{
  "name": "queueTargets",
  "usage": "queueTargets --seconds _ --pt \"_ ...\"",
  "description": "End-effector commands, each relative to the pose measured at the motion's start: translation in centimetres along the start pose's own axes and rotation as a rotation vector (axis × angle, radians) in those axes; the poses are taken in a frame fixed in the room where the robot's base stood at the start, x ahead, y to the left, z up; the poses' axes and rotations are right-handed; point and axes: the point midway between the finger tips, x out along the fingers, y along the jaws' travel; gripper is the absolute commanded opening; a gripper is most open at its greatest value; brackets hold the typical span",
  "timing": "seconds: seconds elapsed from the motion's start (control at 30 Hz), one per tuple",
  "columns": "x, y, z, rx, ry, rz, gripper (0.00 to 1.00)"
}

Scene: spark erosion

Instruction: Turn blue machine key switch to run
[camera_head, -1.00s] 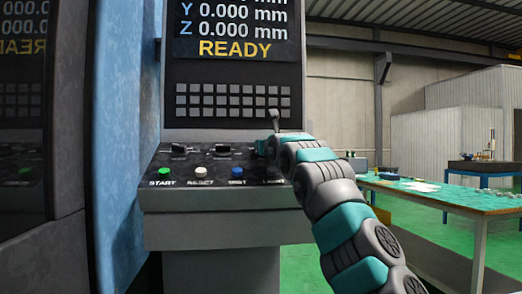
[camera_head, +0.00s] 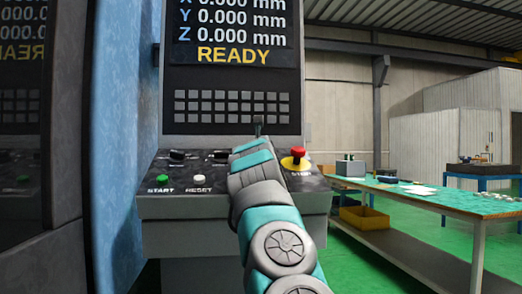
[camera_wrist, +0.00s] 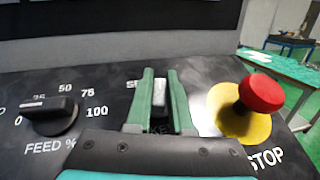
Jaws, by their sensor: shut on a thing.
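The key switch's grey key (camera_wrist: 162,98) stands upright between the two green fingers of my gripper (camera_wrist: 160,76) in the wrist view. The gripper is shut on the key. The switch's base and most of the lettering around it are hidden by the fingers and the gripper body, so its setting cannot be read. In the head view, my arm covers the key switch on the control panel (camera_head: 150,207) of the blue machine (camera_head: 115,130). The screen (camera_head: 232,55) above reads READY.
A red STOP button on a yellow base (camera_wrist: 262,92) stands close right of my gripper. The black FEED % knob (camera_wrist: 50,113) is on the left. Green START (camera_head: 162,179) and white RESET (camera_head: 199,179) buttons line the panel's front. A green-topped table (camera_head: 440,196) stands right.

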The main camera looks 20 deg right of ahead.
Motion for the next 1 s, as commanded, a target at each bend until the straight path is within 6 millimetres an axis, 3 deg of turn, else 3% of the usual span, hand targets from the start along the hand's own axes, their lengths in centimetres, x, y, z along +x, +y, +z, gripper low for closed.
queueTargets --seconds 0.33,0.5,0.93,1.0 --pt "-0.9 -0.3 2.2 0.038 -0.032 -0.075 0.0" --pt "-1.0 0.2 2.2 0.051 -0.033 -0.092 0.01" --pt "-0.9 -0.1 1.9 0.053 -0.026 -0.095 0.49" --pt "-0.9 -0.1 1.9 0.053 -0.026 -0.095 0.5"
